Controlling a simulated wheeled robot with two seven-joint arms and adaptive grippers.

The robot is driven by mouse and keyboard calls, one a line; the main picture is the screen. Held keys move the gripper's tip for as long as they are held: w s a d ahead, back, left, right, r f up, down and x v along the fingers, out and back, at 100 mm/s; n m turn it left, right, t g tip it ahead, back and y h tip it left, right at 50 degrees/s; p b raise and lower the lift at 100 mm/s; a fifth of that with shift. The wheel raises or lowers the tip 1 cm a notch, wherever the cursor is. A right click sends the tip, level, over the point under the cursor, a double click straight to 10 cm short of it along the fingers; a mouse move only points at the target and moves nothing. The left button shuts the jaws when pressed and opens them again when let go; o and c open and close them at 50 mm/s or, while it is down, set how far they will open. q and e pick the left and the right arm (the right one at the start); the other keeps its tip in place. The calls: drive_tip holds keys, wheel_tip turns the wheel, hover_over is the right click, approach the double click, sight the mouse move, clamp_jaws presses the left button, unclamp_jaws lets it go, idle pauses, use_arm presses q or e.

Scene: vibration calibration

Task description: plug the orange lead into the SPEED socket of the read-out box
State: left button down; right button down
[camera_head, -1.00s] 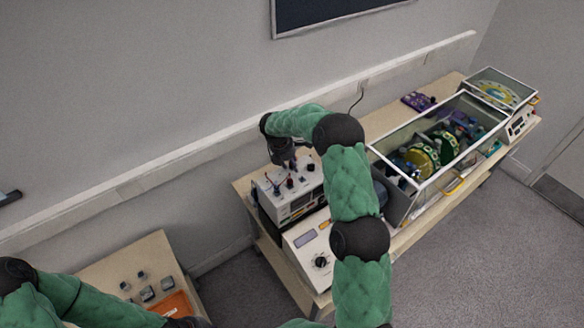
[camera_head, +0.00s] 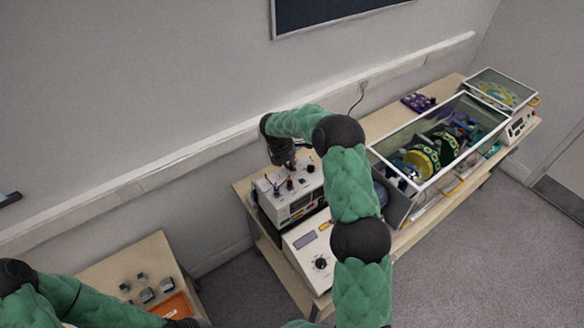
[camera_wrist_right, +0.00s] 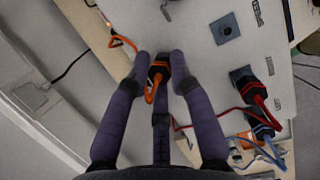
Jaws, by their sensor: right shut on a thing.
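My right gripper (camera_wrist_right: 160,58) is shut on the orange lead's black-and-orange plug (camera_wrist_right: 158,70); a loop of orange cable hangs from it. In the head view this gripper (camera_head: 287,162) is over the white read-out box (camera_head: 308,184). The box's pale panel (camera_wrist_right: 210,85) lies under the fingers in the wrist view, with an empty-looking dark square socket (camera_wrist_right: 225,28) to the right.
A red plug (camera_wrist_right: 253,90) and a blue plug (camera_wrist_right: 262,124) sit on the panel's right side, with cables nearby. A second white instrument (camera_head: 318,255) stands in front of the box. A glass-sided rig (camera_head: 385,160) stands right. An orange tray (camera_head: 178,306) lies on the left table.

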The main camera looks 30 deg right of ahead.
drive_tip(key=shift+s+a+r, duration=0.1)
drive_tip(key=shift+s+r, duration=0.05)
drive_tip(key=shift+r, duration=0.05)
drive_tip(key=shift+r, duration=0.1)
drive_tip(key=shift+r+p, duration=1.05)
drive_tip(key=shift+r, duration=0.6)
